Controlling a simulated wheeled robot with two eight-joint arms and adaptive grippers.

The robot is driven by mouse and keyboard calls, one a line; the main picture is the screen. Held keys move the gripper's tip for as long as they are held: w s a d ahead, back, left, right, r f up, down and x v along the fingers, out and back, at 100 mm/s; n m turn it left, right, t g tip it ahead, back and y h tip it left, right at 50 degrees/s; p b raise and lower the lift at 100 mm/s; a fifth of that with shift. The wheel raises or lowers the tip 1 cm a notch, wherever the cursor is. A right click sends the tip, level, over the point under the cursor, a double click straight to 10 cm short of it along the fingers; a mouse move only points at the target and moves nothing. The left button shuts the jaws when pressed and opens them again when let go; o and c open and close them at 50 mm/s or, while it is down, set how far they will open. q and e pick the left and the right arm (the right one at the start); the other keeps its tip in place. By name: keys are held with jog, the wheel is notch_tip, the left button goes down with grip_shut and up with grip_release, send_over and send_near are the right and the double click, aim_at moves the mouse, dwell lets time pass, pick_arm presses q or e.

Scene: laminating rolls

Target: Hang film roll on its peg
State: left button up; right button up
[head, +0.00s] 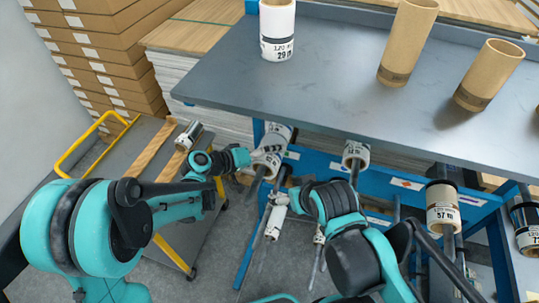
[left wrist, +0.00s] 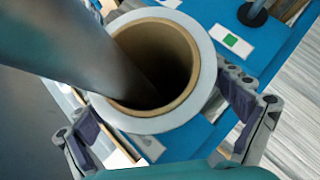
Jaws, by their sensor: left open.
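A white-wrapped film roll (head: 268,158) with a brown core is at the left end of the blue rack (head: 400,188). In the left wrist view the roll (left wrist: 203,82) is around a thick grey peg (left wrist: 75,45), which runs through its core and sticks out toward the camera. The peg (head: 257,186) also shows below the roll in the head view. My left gripper (left wrist: 168,130) is open, with one finger on each side of the roll; contact is unclear. It shows in the head view (head: 258,166).
More rolls hang along the rack: one at centre (head: 355,152), one marked 57 (head: 442,205) and one at right (head: 526,228). The grey table (head: 330,65) holds a white roll (head: 277,32) and brown tubes (head: 407,45). A yellow-handled cart (head: 190,215) stands at left.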

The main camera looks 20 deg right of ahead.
pick_arm(q)
jog(key=v, duration=1.2)
jog(key=s+a+f+t+y+b, duration=0.1)
jog(key=s+a+f+y+b, duration=0.2)
jog(key=a, duration=0.4)
jog(key=s+a+f+n+t+y+b, duration=0.1)
jog(key=s+a+f+y+b, duration=0.3)
jog(key=a, duration=0.4)
jog(key=s+a+f+n+t+y+b, duration=0.1)
jog(key=s+a+f+y+b, duration=0.2)
jog(key=s+a, duration=0.4)
jog(key=shift+a+f+y, duration=0.5)
jog(key=shift+a+y, duration=0.1)
jog(key=shift+y, duration=0.5)
dwell(0.3)
